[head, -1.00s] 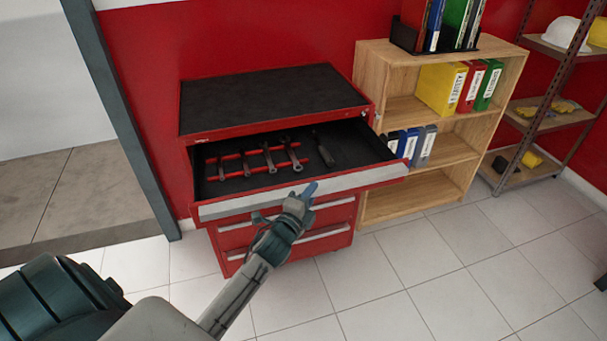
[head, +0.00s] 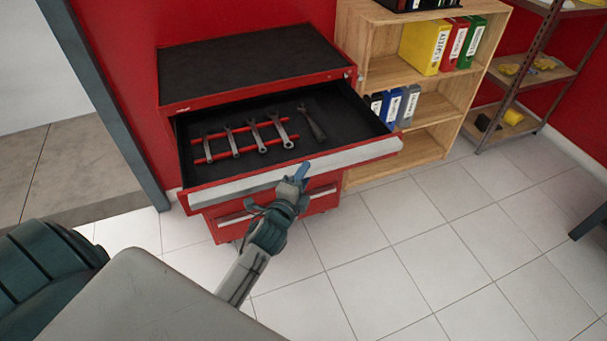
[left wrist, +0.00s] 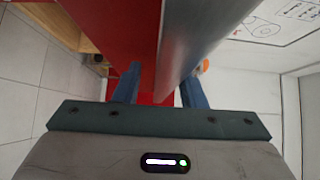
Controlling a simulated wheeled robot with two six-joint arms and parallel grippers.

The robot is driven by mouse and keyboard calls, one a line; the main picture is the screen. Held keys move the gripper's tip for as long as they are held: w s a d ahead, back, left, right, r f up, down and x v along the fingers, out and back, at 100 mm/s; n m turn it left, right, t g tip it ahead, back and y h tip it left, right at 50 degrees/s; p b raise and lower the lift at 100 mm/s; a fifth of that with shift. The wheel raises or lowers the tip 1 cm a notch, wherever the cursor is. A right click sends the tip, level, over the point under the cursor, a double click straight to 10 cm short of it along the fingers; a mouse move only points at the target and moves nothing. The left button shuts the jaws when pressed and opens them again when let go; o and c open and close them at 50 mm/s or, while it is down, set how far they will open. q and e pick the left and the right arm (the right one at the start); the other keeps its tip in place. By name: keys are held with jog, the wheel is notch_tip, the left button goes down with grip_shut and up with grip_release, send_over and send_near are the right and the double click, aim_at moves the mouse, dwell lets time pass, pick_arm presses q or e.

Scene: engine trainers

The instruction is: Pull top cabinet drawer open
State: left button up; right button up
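The red tool cabinet (head: 172,100) has a black top and stands against the red wall. Its top drawer (head: 350,120) is pulled well out, showing a dark interior with several wrenches and another dark tool. The silver handle strip (head: 225,188) runs along the drawer's front edge. My left gripper (head: 297,178) is at this strip, right of its middle. In the left wrist view my blue fingers (left wrist: 160,88) lie on both sides of the silver strip (left wrist: 190,40) and red front, appearing closed on them. The exact contact is hidden. My right gripper is not in view.
A wooden shelf (head: 385,72) with coloured binders stands right of the cabinet. A metal rack (head: 545,75) is further right. A grey post (head: 105,110) stands left of the cabinet.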

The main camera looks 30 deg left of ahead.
pick_arm(q)
jog(key=shift+r, duration=0.15)
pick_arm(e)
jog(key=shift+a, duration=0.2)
pick_arm(q)
jog(key=s+b, duration=0.3)
jog(key=s, duration=0.7)
jog(key=shift+s+d, duration=0.3)
jog(key=shift+d, duration=0.05)
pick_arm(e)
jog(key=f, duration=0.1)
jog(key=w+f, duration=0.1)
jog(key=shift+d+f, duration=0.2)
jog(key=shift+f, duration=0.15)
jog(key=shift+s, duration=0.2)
